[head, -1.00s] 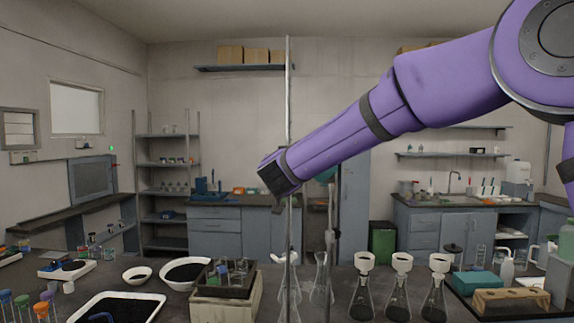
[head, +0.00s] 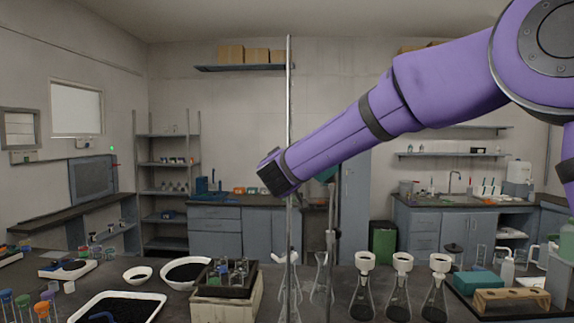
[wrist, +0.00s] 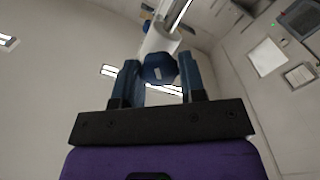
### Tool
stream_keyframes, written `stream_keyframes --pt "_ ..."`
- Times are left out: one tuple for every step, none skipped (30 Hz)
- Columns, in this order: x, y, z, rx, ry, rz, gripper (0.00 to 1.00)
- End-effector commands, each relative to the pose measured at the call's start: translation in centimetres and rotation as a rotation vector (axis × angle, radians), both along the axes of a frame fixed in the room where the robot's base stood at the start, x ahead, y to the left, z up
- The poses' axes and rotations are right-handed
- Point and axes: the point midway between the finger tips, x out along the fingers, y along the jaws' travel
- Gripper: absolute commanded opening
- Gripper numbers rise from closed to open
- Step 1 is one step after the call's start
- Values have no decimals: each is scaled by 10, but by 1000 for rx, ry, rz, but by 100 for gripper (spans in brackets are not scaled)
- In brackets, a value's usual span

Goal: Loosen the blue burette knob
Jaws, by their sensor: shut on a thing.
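The blue burette knob (wrist: 160,68) shows in the wrist view, with a pale mark on its face. My gripper (wrist: 157,76) has one blue finger on each side of the knob and is shut on it. A white burette part (wrist: 160,38) lies just behind the knob, with a clear tube running up from it. In the head view my purple arm reaches down and left to the tall metal rod (head: 289,120). The gripper's fingers and the knob are hidden there behind the arm's end.
Conical flasks with white funnels (head: 402,285) stand on the bench right of the rod. A wooden box with a vial rack (head: 225,300), white bowls (head: 187,272) and a black-filled tray (head: 117,307) stand left. A teal box (head: 478,284) is at right.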

Motion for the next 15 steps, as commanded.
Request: stream_keyframes --pt "0 0 -1 -44 3 0 14" --pt "0 0 -1 -73 4 0 14" --pt "0 1 -1 -110 5 0 14" --pt "0 1 -1 -139 6 0 14" --pt "0 1 -1 -168 7 0 14" --pt "0 1 -1 -205 8 0 14" --pt "0 1 -1 -234 9 0 14" --pt "0 1 -1 -263 10 1 14" --pt "0 1 -1 -300 11 1 14" --pt "0 1 -1 -329 12 1 14" --pt "0 1 -2 -358 13 1 14" --pt "0 1 -2 -395 14 1 14" --pt "0 2 -2 -424 15 1 14" --pt "0 2 -2 -453 17 2 14" --pt "0 2 -2 -490 18 2 14"
